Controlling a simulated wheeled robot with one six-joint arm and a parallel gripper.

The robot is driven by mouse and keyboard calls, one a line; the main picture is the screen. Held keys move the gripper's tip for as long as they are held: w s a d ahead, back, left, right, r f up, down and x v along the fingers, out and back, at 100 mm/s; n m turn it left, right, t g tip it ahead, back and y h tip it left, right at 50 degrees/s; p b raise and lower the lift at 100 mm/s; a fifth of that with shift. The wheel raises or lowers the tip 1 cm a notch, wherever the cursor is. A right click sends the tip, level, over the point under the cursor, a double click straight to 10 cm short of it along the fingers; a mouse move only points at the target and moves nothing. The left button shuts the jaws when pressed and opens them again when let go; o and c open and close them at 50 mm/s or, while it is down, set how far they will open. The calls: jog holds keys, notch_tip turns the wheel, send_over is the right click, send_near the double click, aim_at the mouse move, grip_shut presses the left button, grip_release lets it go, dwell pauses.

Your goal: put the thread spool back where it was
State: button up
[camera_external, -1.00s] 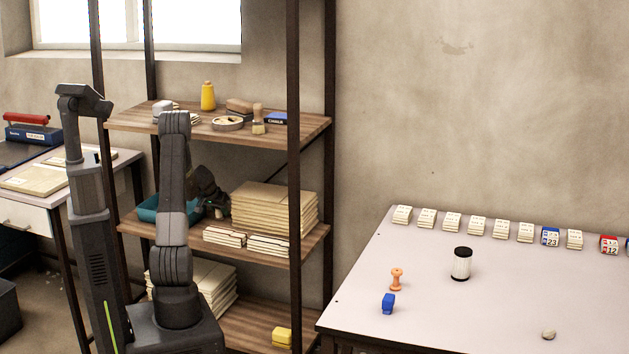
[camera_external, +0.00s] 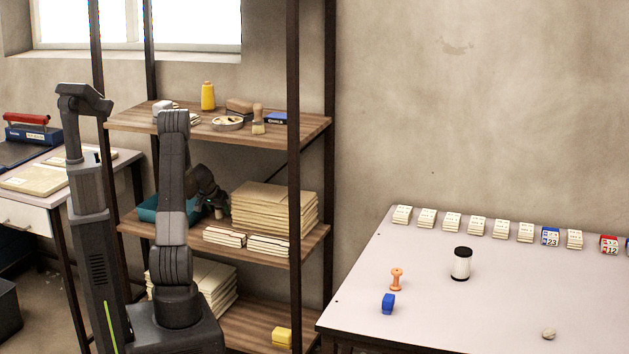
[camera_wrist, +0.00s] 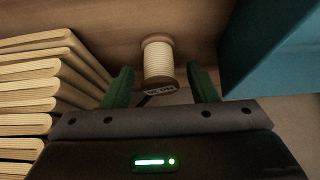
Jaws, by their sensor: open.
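A thread spool (camera_wrist: 158,62) with cream thread and brown ends is in the wrist view, ahead of and between my green fingertips. A small printed tag shows at its near end. My gripper (camera_wrist: 160,84) is open, one finger on each side of the spool's near end, with gaps visible. I cannot tell whether the spool is fully between the fingers.
The tan stack (camera_wrist: 45,85) stands close on the left in the wrist view; the teal bin (camera_wrist: 265,45) is close on the right. The upper shelf (camera_external: 300,128) is above my gripper. A dark shelf post (camera_external: 293,180) stands in front. A white table (camera_external: 470,310) is at right.

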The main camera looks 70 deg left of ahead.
jog(key=p+v, duration=0.1)
jog(key=v, duration=1)
